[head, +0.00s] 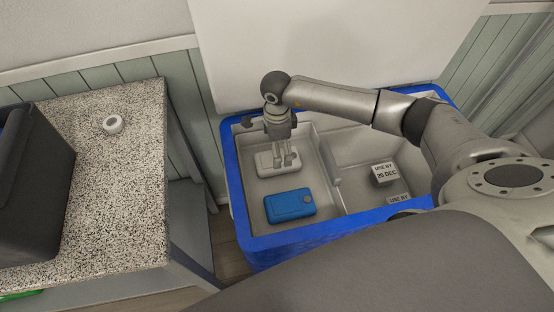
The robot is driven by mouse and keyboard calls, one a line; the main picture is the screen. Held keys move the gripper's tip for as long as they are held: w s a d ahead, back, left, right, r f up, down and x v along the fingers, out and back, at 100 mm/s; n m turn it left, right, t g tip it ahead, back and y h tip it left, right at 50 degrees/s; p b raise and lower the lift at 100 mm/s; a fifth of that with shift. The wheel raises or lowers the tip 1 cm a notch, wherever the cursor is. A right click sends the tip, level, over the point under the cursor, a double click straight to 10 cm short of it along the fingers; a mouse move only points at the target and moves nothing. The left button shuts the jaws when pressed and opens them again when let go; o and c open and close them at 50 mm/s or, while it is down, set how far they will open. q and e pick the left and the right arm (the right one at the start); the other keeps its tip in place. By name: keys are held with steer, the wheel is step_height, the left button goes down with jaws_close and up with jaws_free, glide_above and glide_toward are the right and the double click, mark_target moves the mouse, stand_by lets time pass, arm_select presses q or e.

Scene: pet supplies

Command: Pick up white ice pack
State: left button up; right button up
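The white ice pack (266,169) lies in the left compartment of the blue cooler (236,190), towards its back. It is a pale, rounded block, partly covered by my gripper. My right gripper (286,161) comes in from the right and points down at the pack's right part. Its fingertips overlap the pack in the picture. I cannot tell whether they touch it or are closed on it. My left gripper is out of view.
A blue ice pack (290,206) lies just in front of the white one. The right compartment holds boxes marked "USE BY" (383,174). The white lid (330,45) stands open behind.

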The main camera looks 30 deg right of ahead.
mark_target(263, 160)
steer(key=shift+w+d+f+p, duration=0.1)
steer(key=shift+f+p, duration=0.15)
steer(key=shift+f, duration=1.45)
steer(key=shift+w+f+p, duration=0.1)
steer(key=shift+f+p, duration=0.15)
steer(key=shift+f, duration=1.4)
steer(key=shift+r, duration=0.1)
steer(key=c, duration=1.3)
